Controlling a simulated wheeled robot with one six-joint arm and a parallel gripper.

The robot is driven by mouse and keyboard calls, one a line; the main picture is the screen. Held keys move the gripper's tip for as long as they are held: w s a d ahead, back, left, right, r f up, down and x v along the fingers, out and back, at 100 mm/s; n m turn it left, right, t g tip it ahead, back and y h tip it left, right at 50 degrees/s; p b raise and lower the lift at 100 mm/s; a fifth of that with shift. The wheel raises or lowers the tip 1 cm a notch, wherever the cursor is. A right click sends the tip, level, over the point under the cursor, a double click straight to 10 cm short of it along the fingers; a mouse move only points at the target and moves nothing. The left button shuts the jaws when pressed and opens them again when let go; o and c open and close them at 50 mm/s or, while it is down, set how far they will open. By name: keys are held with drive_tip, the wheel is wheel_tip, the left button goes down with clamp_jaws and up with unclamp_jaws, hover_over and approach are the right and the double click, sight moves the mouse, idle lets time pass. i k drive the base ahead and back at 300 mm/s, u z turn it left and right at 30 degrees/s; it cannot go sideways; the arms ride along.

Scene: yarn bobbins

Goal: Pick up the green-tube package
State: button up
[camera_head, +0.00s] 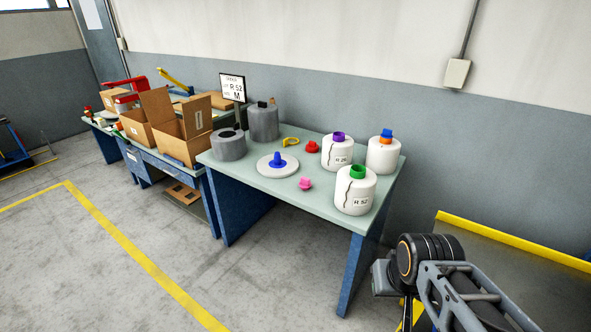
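The green-tube package (356,193) is a white wrapped bobbin marked R 52 with a green tube end (357,171) on top. It stands upright near the front right edge of the pale green table (240,175). Part of my arm shows at the lower right, to the right of and below the table. No gripper fingers can be made out, and nothing of mine touches the package.
Close behind the package stand white bobbins with a purple tube (338,136) and with an orange and blue top (386,135). Grey rolls (229,146) stand further left.

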sight(356, 187)
drive_tip(key=u, duration=0.25)
drive_tip(key=k, duration=0.45)
drive_tip(key=u, duration=1.15)
drive_tip(key=i, duration=1)
drive_tip(key=z, duration=0.75)
drive_tip(key=i, duration=0.8)
drive_tip(key=z, duration=1.2)
drive_tip(key=i, duration=0.2)
drive_tip(key=z, duration=0.05)
